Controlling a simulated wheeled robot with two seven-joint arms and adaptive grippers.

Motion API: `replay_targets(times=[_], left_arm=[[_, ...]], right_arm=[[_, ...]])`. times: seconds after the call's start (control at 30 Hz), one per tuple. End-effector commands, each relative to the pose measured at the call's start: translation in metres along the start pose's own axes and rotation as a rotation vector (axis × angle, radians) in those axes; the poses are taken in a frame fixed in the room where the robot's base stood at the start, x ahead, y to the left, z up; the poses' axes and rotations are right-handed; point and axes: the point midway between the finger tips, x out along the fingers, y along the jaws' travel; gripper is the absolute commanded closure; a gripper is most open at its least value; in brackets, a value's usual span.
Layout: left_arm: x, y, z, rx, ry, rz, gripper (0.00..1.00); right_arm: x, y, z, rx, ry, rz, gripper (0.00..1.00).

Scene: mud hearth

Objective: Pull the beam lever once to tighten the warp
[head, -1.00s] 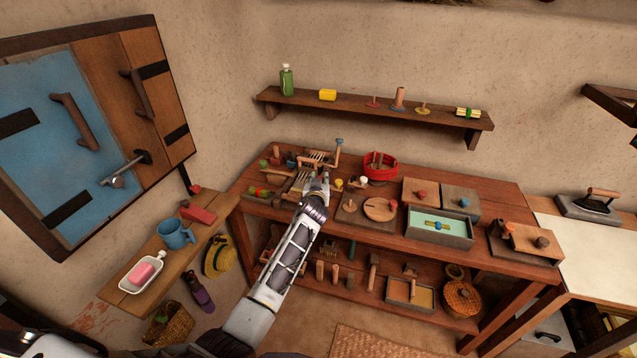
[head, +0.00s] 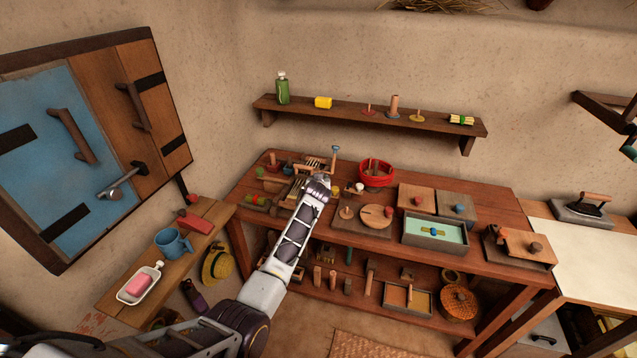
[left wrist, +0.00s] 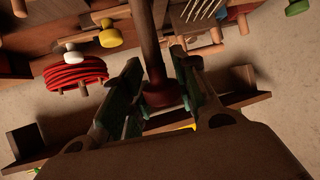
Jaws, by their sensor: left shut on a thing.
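The small wooden loom (head: 297,190) stands at the left end of the bench, with a comb-like row of pale teeth behind it. My left gripper (head: 323,180) is over the loom's right side, and the hand hides the lever in the head view. In the left wrist view, the lever, a dark upright rod with a reddish-brown knob (left wrist: 162,92), stands between the two fingers of my left gripper (left wrist: 162,88), which is shut on it. The pale teeth (left wrist: 205,10) show beyond it. My right gripper is not in view.
A blue-knobbed wooden crank (head: 336,150) stands close behind the hand. A wall shelf (head: 370,115) runs above the bench. A side shelf with a blue mug (head: 173,242) is at left.

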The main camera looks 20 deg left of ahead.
Motion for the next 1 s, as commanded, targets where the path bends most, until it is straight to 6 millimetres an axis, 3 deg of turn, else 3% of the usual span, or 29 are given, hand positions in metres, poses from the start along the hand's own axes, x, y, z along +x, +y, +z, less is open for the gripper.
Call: replay_targets(times=[0.03,0.9,0.93,1.0], left_arm=[[0.001,0.002,-0.007,0.001,-0.013,0.0,1.0],[0.013,0.004,-0.003,0.0,-0.006,0.001,1.0],[0.013,0.004,-0.003,0.001,-0.007,0.001,0.67],[0.013,0.004,-0.003,0.001,-0.007,0.001,0.57]], right_arm=[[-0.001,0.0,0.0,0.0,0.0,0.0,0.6],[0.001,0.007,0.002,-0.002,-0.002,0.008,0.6],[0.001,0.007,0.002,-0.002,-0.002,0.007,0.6],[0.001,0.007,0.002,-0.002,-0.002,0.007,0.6]])
